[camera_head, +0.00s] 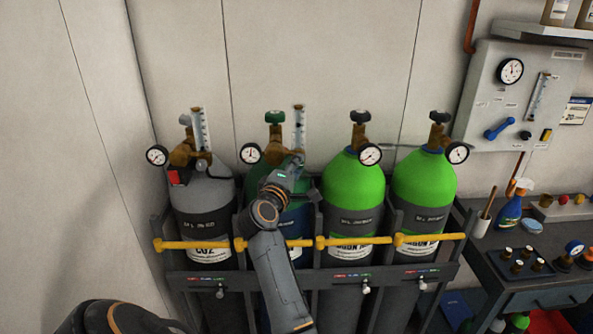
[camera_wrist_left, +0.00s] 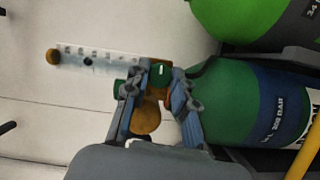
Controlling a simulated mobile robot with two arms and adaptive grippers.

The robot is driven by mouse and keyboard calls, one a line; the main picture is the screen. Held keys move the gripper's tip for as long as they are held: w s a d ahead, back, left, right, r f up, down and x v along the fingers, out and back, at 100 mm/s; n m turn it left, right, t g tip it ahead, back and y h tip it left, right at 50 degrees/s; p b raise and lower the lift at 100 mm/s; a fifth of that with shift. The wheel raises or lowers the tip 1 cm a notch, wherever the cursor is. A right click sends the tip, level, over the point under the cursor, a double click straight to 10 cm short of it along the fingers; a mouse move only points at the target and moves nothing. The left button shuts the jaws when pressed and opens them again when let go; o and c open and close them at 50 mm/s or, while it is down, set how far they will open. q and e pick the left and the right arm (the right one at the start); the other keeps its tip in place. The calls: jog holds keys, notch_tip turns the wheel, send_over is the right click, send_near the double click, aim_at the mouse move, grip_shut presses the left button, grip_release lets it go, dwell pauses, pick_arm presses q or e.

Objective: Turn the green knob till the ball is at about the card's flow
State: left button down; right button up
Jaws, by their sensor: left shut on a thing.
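The green knob (camera_wrist_left: 159,75) sits on the brass regulator (camera_wrist_left: 146,117) of the dark green cylinder (camera_head: 292,222). My left gripper (camera_wrist_left: 160,88) is shut on the green knob, with a finger on each side of it. In the head view my left gripper (camera_head: 290,170) is at this regulator and hides the knob. The clear flow tube (camera_head: 299,128) stands upright above the regulator. In the left wrist view the tube (camera_wrist_left: 110,64) lies sideways, with a dark ball (camera_wrist_left: 88,61) partway along it; the scale is too blurred to read. My right gripper is not in view.
A grey cylinder (camera_head: 206,195) stands at left and two bright green cylinders (camera_head: 351,180) at right, behind a yellow bar (camera_head: 370,241). A wall panel (camera_head: 490,100) and a small card with unreadable print (camera_head: 576,111) are at right. A bench (camera_head: 495,268) holds a blue spray bottle (camera_head: 511,211).

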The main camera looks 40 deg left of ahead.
pick_arm(q)
jog(key=shift+f+n, duration=0.2)
jog(key=shift+n, duration=0.4)
jog(key=c, duration=1.4)
grip_release()
jog(key=shift+r, duration=0.1)
